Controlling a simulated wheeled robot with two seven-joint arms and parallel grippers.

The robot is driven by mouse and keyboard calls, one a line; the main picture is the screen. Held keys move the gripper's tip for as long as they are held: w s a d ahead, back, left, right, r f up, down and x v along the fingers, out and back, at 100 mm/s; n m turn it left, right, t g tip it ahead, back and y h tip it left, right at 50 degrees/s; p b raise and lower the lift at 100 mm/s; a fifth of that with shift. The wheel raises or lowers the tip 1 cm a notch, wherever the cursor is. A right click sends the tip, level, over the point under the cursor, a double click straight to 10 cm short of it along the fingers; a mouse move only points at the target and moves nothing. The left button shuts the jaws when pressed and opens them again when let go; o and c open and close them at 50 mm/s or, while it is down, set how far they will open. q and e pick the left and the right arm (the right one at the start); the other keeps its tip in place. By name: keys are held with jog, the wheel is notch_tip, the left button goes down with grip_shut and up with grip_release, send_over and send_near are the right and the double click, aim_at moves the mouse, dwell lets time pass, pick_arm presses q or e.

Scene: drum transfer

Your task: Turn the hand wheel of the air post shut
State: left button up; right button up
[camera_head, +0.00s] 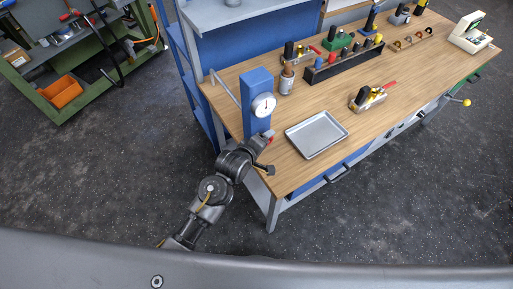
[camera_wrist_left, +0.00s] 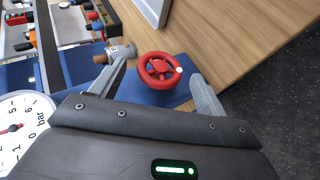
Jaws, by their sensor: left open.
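The blue air post (camera_head: 257,85) stands at the near left corner of the workbench, with a round white gauge (camera_head: 263,105) on its front. The gauge also shows at the left edge of the left wrist view (camera_wrist_left: 20,128). The red hand wheel (camera_wrist_left: 158,70) is in the left wrist view, in front of the post's blue surface. My left gripper (camera_wrist_left: 160,68) is open, with one finger on each side of the wheel. I cannot tell if either finger touches it. In the head view my left gripper (camera_head: 267,140) is low at the post and largely covers the wheel. My right gripper is not in view.
A grey metal tray (camera_head: 316,134) lies right of the post. A dark tool rack (camera_head: 343,64) and a clamp-like tool with a red handle (camera_head: 368,97) are farther right. The bench front right of the tray is clear.

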pick_arm(q)
jog(key=v, duration=0.5)
jog(key=shift+s+a+r+b, duration=0.15)
jog(key=shift+s+r+b, duration=0.1)
jog(key=shift+b, duration=0.1)
jog(key=shift+f, duration=0.1)
